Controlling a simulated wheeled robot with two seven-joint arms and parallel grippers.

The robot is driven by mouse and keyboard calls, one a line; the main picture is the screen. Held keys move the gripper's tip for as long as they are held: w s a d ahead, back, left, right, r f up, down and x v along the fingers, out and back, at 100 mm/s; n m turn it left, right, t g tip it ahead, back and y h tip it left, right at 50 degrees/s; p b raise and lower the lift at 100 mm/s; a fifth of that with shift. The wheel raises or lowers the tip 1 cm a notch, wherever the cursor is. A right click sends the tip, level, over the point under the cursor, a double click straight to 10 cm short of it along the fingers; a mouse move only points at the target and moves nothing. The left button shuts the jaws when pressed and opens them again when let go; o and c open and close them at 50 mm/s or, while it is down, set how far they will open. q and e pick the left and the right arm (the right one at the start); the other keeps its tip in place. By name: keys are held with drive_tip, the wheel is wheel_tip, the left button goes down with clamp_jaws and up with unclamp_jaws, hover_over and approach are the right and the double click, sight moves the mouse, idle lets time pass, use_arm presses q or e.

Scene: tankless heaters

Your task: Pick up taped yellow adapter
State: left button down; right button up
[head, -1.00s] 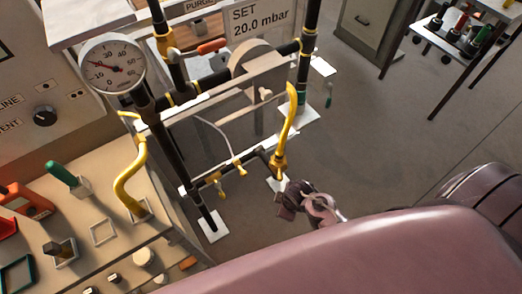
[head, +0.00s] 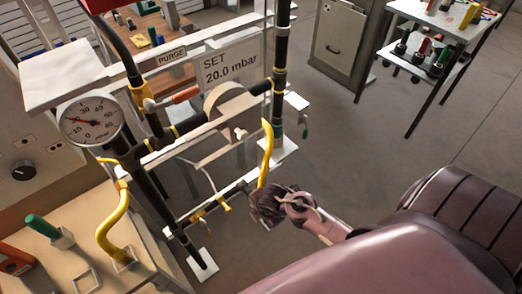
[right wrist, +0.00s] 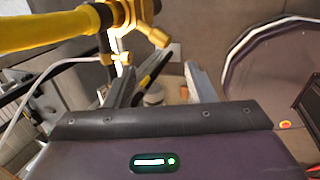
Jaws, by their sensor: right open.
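A curved yellow tube (head: 267,150) stands upright on the right end of the black pipe rig. My right gripper (head: 268,207) is at its lower end and hides its base. In the right wrist view a thick yellow tube (right wrist: 45,30) with a yellow fitting (right wrist: 148,25) crosses the top left, beyond and beside the fingers. My right gripper (right wrist: 162,85) is open there, with nothing clearly between its fingers. A second bent yellow tube (head: 115,225) stands at the left bench. I cannot tell which yellow piece is taped. My left gripper is not in view.
A round gauge (head: 91,121) and a "SET 20.0 mbar" sign (head: 231,68) stand on the rig. A bench with small holders (head: 85,280) is at lower left. A grey cabinet (head: 340,42) and a tool table (head: 440,14) stand behind. The floor between is clear.

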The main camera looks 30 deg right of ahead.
sight(263, 184)
drive_tip(key=w+d+r+n, duration=0.1)
drive_tip(key=n, duration=0.4)
drive_tip(key=w+d+r+n+p, duration=0.1)
drive_tip(key=w+d+r+n, duration=0.1)
drive_tip(key=n, duration=0.3)
drive_tip(key=w+d+r+n, duration=0.1)
drive_tip(key=w+r+n, duration=0.1)
drive_tip(key=n, duration=0.2)
drive_tip(key=shift+w+d+r+n+t+h+p, duration=0.1)
drive_tip(key=shift+d+n+t+h+p, duration=0.05)
drive_tip(key=shift+n+t+h+p, duration=0.2)
drive_tip(key=shift+d+x, duration=0.1)
drive_tip(key=shift+x, duration=1.6)
drive_tip(key=shift+d+x, duration=0.15)
drive_tip(key=shift+x, duration=1.6)
drive_tip(key=shift+r, duration=0.1)
clamp_jaws()
